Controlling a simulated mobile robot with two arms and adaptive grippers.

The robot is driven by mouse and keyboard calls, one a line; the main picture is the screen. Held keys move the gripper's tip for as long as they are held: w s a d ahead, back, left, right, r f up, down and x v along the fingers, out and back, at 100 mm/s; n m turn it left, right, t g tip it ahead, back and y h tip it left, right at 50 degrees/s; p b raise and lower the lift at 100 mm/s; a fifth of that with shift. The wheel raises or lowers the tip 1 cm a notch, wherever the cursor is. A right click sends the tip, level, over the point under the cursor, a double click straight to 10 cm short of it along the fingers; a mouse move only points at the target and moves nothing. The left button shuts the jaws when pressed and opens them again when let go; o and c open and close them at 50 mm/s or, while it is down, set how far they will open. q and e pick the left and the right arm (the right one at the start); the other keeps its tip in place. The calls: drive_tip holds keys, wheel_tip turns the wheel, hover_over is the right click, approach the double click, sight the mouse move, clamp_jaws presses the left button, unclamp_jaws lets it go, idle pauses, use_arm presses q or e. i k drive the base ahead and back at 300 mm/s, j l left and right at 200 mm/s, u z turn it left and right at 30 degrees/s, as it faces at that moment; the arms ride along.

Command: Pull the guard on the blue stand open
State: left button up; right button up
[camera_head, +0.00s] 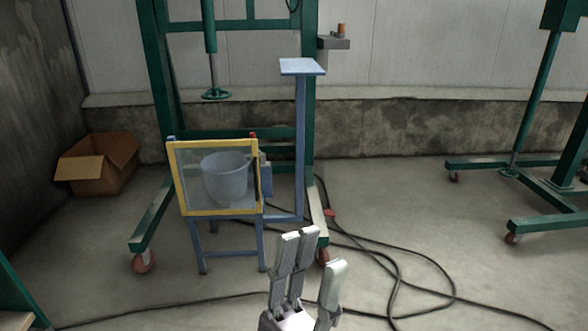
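The guard (222,212) is a clear panel in a yellow frame. It stands upright across the front of the blue stand (232,252), left of the picture's middle, and looks closed. A pale bucket (225,178) shows through the panel. A dark upright strip, perhaps a handle, lies along the guard's right edge. My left gripper (316,252) reaches up from the bottom middle. Its grey fingers are spread, with nothing between them. It appears lower and to the right of the guard, apart from it. My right gripper is not in view.
A blue post with a flat top plate (302,67) rises right of the guard. A green wheeled frame (161,95) stands behind the stand. Black cables (398,262) lie on the floor at right. A cardboard box (97,165) sits at left. Another green frame (540,226) stands far right.

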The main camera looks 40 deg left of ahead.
sight(170, 146)
drive_tip(key=u, duration=1.65)
drive_tip(key=i+z, duration=0.2)
drive_tip(key=z, duration=0.25)
drive_tip(key=i+j+z, duration=0.1)
drive_tip(key=z, duration=0.35)
drive_tip(key=i+j+z, duration=0.2)
drive_tip(key=z, duration=0.3)
